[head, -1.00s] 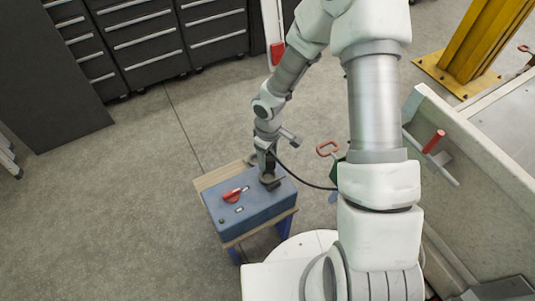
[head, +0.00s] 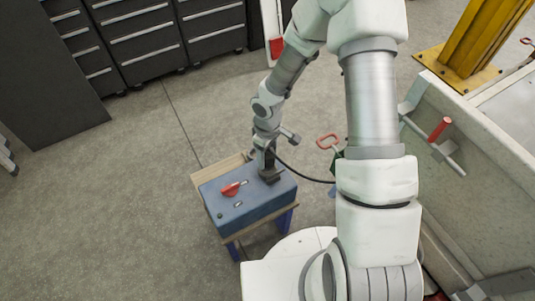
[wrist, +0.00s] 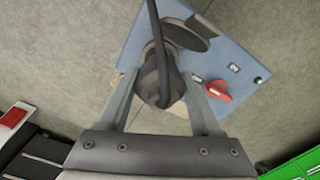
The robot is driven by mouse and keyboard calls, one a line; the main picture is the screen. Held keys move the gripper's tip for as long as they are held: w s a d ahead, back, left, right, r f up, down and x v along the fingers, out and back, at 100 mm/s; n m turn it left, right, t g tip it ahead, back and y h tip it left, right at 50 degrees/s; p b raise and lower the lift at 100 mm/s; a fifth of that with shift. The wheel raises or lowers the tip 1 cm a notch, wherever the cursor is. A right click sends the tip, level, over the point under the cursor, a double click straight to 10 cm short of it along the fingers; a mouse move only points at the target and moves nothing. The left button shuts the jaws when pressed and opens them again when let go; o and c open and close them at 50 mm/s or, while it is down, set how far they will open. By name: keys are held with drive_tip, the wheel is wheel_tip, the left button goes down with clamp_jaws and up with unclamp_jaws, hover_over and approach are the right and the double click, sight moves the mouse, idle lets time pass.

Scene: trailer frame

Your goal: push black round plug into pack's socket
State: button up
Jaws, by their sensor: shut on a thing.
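The black round plug (wrist: 158,82) is between my gripper's fingers in the wrist view, with its black cable running up past the camera. My gripper (wrist: 163,90) is shut on it. The pack is a blue box (head: 222,210) on a small wooden-topped stand; its blue top also shows in the wrist view (wrist: 228,50). A dark round lid (wrist: 190,36) stands out beside the plug, at the socket end of the pack. The plug and fingers hide the socket, so I cannot tell whether the plug is in it. In the head view my gripper (head: 268,170) is at the pack's far right end.
The black cable (head: 305,177) sags to the right. A pale trailer wall (head: 480,180) stands at right. Floor left of the stand (head: 232,240) is clear.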

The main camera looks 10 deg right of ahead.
sight(268, 161)
drive_tip(key=shift+f, duration=0.15)
drive_tip(key=shift+f+b, duration=0.4)
drive_tip(key=shift+b, duration=0.1)
drive_tip(key=shift+f, duration=0.1)
drive_tip(key=shift+f+b, duration=0.5)
drive_tip(key=shift+f+b, duration=0.55)
drive_tip(key=shift+f, duration=0.1)
idle(0.6)
drive_tip(key=o, duration=0.9)
drive_tip(key=shift+r, duration=0.15)
